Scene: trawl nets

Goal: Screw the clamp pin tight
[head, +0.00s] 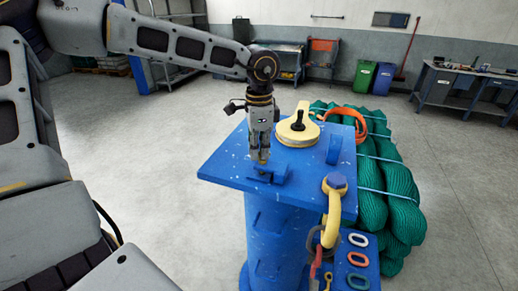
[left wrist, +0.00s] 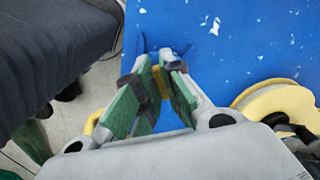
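My left gripper (head: 262,152) points straight down over the blue table top of the stand. A small yellow piece, which I take for the clamp pin (head: 264,157), shows at its fingertips, just above a low blue bracket (head: 268,174). In the left wrist view the green-padded fingers (left wrist: 156,80) converge, and the yellow pin (left wrist: 160,82) shows between them. The gripper looks shut on it. The pin's lower end and any thread are hidden. My right gripper is not in view.
A yellow disc with a black knob (head: 297,128) lies behind the gripper. A yellow shackle (head: 333,212) hangs at the table's right front corner. Coloured rings (head: 358,259) lie on a lower blue shelf. Green net bundles (head: 385,185) stand right of the stand. The floor at left is clear.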

